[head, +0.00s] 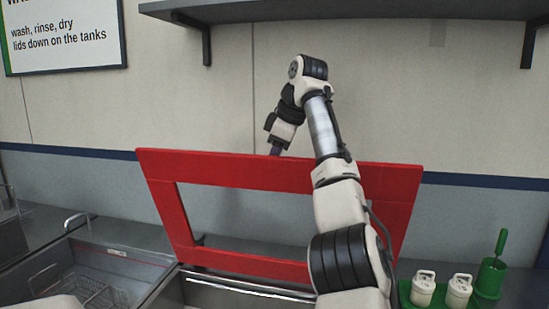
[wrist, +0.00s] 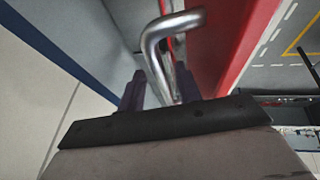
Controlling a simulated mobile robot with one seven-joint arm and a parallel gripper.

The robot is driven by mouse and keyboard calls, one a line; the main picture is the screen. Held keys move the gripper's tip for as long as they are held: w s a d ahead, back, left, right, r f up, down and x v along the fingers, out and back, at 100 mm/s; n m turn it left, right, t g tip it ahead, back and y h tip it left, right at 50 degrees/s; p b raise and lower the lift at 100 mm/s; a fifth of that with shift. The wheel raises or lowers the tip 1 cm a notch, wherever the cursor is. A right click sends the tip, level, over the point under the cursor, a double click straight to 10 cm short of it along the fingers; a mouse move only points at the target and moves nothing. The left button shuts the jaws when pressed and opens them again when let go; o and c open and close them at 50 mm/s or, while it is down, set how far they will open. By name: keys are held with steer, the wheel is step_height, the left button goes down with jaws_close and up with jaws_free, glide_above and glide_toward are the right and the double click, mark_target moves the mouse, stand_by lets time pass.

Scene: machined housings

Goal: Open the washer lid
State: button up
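The washer lid (head: 230,172) is a red frame with a large window. In the head view it stands raised and steeply tilted at the back of the metal tank (head: 245,291). My gripper (head: 275,149) is at the lid's top edge, pointing down, its fingertips partly hidden behind the edge. In the wrist view, the bent metal handle (wrist: 172,27) runs between the two dark fingers of my gripper (wrist: 160,85), which stand apart with a gap beside the bar. The red lid (wrist: 232,50) is to the right there. The handle is hidden in the head view.
An open tank with a wire basket (head: 85,290) is at left. White-lidded bottles (head: 423,288) and a green brush in its holder (head: 491,276) stand at right. A shelf (head: 350,12) hangs above, and the wall is close behind the lid.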

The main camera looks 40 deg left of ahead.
steer(key=shift+w+d+r, duration=0.1)
steer(key=shift+r, duration=0.3)
steer(key=p+v, duration=0.2)
steer(key=v, duration=0.4)
steer(key=shift+d+r, duration=0.2)
steer(key=shift+r, duration=0.1)
